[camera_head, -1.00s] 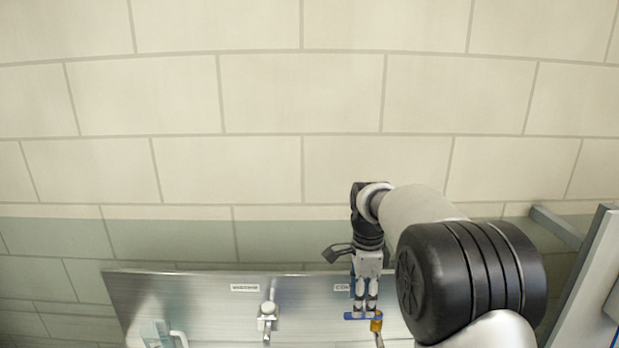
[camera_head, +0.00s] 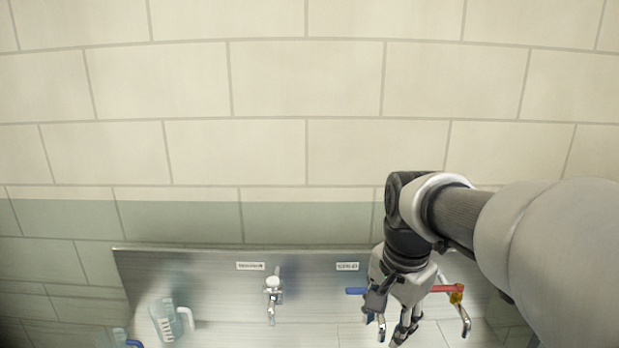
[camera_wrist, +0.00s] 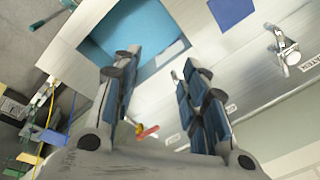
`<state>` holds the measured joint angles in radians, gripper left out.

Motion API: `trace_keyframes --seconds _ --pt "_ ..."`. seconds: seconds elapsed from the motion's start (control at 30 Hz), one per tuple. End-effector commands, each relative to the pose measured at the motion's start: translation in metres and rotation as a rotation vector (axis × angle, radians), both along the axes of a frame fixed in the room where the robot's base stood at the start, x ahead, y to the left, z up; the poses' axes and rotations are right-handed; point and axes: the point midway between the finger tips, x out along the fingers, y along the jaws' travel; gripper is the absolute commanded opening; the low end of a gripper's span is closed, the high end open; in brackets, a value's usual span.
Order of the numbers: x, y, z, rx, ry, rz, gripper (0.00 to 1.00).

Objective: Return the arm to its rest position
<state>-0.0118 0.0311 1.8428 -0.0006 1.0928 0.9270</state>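My gripper (camera_head: 392,330) hangs at the lower right of the head view, fingers pointing down, in front of a steel back panel (camera_head: 200,280). Its fingers are spread apart with nothing seen between the pads. The wrist view shows the open gripper (camera_wrist: 163,95) with blue-padded fingers on both sides. Behind the gripper in the head view, a blue bar (camera_head: 355,291) shows on its left and a red bar (camera_head: 446,288) on its right, next to a yellow fitting (camera_head: 457,294). The red bar also shows beyond the fingers in the wrist view (camera_wrist: 148,132).
A clear measuring jug (camera_head: 163,318) stands at lower left. A tiled wall (camera_head: 250,80) rises behind. A blue surface (camera_wrist: 150,62) lies beyond the fingers.

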Motion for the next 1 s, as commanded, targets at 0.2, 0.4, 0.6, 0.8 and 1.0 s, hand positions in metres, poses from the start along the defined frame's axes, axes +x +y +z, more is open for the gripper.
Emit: trace_keyframes --seconds 0.2,0.4,0.6,0.8,1.0 --pt "-0.095 -0.003 -0.027 -0.087 -0.105 0.37 0.4" --pt "-0.166 -0.005 -0.07 -0.188 -0.178 0.675 0.4" --pt "-0.199 -0.006 -0.1 -0.254 -0.212 0.844 0.4" --pt "-0.204 -0.006 -0.104 -0.267 -0.218 0.88 0.4" --pt "-0.204 -0.006 -0.104 -0.267 -0.217 0.878 0.4"
